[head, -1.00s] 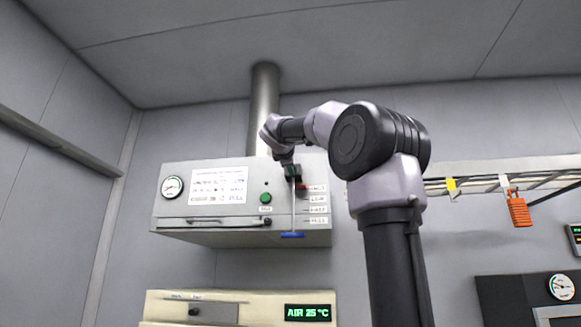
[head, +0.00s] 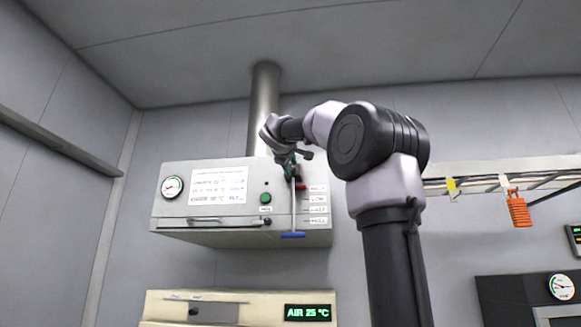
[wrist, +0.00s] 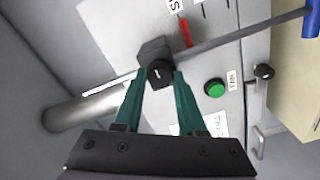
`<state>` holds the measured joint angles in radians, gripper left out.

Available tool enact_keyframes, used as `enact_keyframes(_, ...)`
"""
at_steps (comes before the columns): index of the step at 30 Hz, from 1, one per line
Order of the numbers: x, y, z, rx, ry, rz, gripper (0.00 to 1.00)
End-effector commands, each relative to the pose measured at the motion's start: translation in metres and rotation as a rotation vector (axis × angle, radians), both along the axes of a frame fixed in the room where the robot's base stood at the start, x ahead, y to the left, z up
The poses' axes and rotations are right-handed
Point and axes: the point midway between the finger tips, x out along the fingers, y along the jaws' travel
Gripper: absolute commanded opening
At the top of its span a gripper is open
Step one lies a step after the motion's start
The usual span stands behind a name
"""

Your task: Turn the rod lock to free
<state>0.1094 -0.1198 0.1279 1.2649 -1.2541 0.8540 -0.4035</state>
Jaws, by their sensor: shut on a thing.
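The rod lock is a black knob (wrist: 160,73) on a dark block, where a thin grey rod (wrist: 225,38) passes. My gripper (wrist: 159,75) has its two teal fingers on either side of the knob, shut on it. A small white mark shows on the knob's face. In the head view my gripper (head: 289,163) is at the top of the upright rod (head: 293,210), and the knob is mostly hidden there. The rod ends below in a blue handle (head: 293,234). A red pointer (wrist: 185,32) sits beside the rod at the scale labels.
The white panel box (head: 180,223) carries a gauge (head: 172,187), a green button (head: 265,198) and a label sheet (head: 217,199). A metal duct (head: 263,105) rises behind my wrist. An orange padlock (head: 519,211) hangs from a rail at the right.

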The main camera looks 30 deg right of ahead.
Motion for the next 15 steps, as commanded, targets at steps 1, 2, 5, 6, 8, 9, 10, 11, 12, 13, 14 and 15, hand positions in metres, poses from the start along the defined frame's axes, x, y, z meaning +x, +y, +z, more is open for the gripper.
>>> enact_keyframes(1, 0.0007, 0.0001, -0.0021, 0.007, 0.002, 0.000, 0.00)
enact_keyframes(2, 0.0007, 0.0001, -0.0021, 0.009, 0.001, 0.000, 0.00)
enact_keyframes(5, 0.0007, 0.0001, -0.0022, 0.011, 0.000, 0.000, 0.00)
enact_keyframes(6, 0.0007, 0.0001, -0.0022, 0.011, 0.000, 0.000, 0.00)
enact_keyframes(8, 0.0007, 0.0001, -0.0022, 0.011, 0.000, 0.000, 0.00)
enact_keyframes(9, 0.0007, 0.0001, -0.0022, 0.010, 0.000, 0.000, 0.00)
enact_keyframes(10, 0.0007, 0.0001, -0.0022, 0.010, 0.000, 0.000, 0.00)
enact_keyframes(11, 0.0008, 0.0001, -0.0023, 0.010, 0.000, 0.000, 0.00)
enact_keyframes(12, 0.0008, 0.0001, -0.0023, 0.010, 0.000, 0.000, 0.00)
enact_keyframes(13, 0.0008, 0.0001, -0.0023, 0.010, 0.000, 0.000, 0.47)
enact_keyframes(14, 0.0007, 0.0000, -0.0024, 0.010, 0.000, 0.000, 0.59)
enact_keyframes(15, 0.0007, 0.0001, -0.0022, 0.010, 0.000, 0.000, 0.69)
